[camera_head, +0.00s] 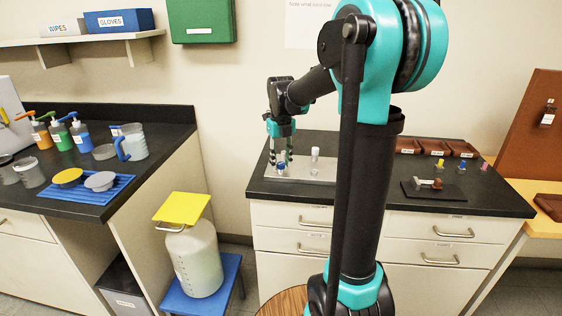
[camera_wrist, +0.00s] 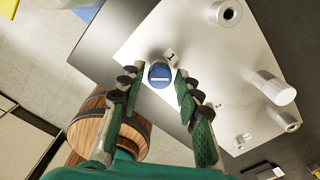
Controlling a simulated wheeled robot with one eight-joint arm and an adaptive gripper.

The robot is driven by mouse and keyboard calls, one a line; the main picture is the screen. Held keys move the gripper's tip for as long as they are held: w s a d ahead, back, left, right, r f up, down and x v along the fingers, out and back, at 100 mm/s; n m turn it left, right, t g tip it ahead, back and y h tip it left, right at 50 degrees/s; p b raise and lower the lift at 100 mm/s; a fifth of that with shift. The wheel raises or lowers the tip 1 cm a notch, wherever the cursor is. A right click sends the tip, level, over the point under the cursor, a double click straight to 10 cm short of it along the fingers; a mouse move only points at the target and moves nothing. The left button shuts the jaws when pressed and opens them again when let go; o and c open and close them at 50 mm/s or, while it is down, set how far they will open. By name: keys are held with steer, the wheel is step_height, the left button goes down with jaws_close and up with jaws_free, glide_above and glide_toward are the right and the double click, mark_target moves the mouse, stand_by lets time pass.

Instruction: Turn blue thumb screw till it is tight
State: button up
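The blue thumb screw (camera_wrist: 159,74) has a white line across its head and sits on the pale metal plate (camera_wrist: 205,55) beside a label "1". In the head view, a bit of the blue screw (camera_head: 281,167) shows below my gripper (camera_head: 281,158). In the wrist view, my gripper (camera_wrist: 157,80) is open, with one fingertip on each side of the screw. Small gaps show between the fingers and the screw head, so it does not look clamped. How far down the fingertips reach beside the screw is hard to tell.
A pale upright cylinder (camera_wrist: 275,87) and a round socket (camera_wrist: 226,12) stand on the plate to the right of the screw. The black bench (camera_head: 370,192) also carries a small dark stand (camera_head: 428,187) and brown trays (camera_head: 461,149). A wooden round thing (camera_wrist: 95,125) lies below left.

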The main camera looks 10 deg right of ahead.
steer(key=n, duration=0.4)
steer(key=shift+n, duration=0.3)
steer(key=n, duration=0.4)
steer(key=shift+n, duration=0.3)
steer(key=n, duration=0.9)
